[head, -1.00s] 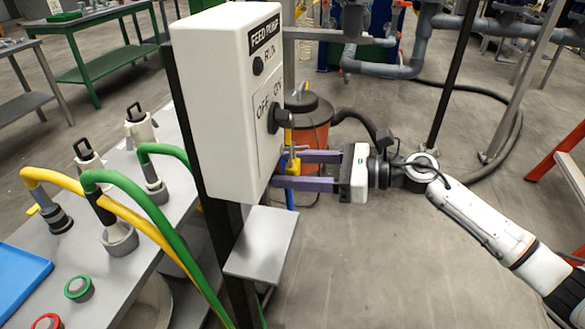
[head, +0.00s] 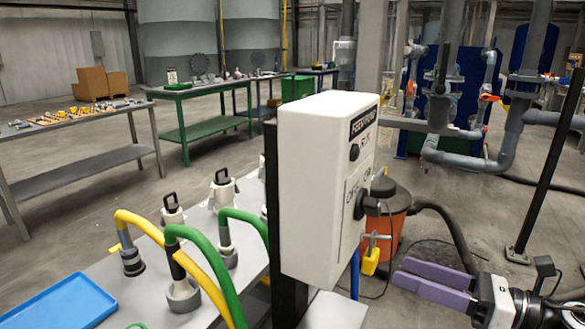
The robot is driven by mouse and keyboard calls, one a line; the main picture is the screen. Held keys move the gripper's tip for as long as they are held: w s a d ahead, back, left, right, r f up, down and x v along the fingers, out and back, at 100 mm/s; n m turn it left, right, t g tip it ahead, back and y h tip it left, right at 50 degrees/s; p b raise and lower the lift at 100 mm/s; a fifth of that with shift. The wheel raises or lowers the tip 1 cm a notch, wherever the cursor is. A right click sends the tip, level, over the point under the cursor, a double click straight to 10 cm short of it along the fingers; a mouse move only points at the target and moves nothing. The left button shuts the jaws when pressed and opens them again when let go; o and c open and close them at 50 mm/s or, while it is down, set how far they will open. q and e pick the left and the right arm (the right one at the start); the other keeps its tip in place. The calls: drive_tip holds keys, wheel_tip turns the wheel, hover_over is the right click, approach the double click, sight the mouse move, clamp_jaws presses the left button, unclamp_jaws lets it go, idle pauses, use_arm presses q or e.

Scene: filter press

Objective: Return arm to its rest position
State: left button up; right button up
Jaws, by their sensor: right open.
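My right gripper (head: 400,271) is open and empty at the lower right, its two purple fingers pointing left. Its fingertips are apart from the white feed pump box (head: 312,190) and a little right of the yellow padlock (head: 370,262). The padlock hangs from a small metal fitting at the box's right side, below the dark rotary switch (head: 367,206) marked OFF and ON. Most of my right arm is outside the view. My left gripper is not in view.
Left of the box, a grey table (head: 140,277) holds yellow and green hoses, fittings and a blue tray (head: 62,302). An orange drum (head: 392,222) with a black hose stands behind the box. A black post (head: 545,150) stands at right. Pipes fill the back right.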

drive_tip(key=s+a+f+m+t+h, duration=0.1)
drive_tip(key=s+f+m+h, duration=0.15)
drive_tip(key=f+m, duration=0.6)
drive_tip(key=s+a+f+m+t+h+p, duration=0.15)
drive_tip(key=f+m+h, duration=0.3)
drive_tip(key=m, duration=0.65)
drive_tip(key=s+f+m+t+h, duration=0.1)
drive_tip(key=s+f+m+h, duration=0.2)
drive_tip(key=f+m, duration=0.55)
drive_tip(key=s+a+f+m+g, duration=0.3)
drive_tip(key=s+f+m, duration=0.2)
drive_tip(key=s+m, duration=0.1)
drive_tip(key=s+a+f+m+g+h, duration=0.1)
drive_tip(key=s+a+f+m+g, duration=0.2)
drive_tip(key=s, duration=0.5)
wheel_tip(320, 180, down, 3)
drive_tip(key=a+m, duration=0.1)
drive_tip(key=m, duration=0.2)
drive_tip(key=shift+s+r, duration=0.2)
drive_tip(key=shift+s, duration=0.15)
drive_tip(key=shift+w, duration=0.1)
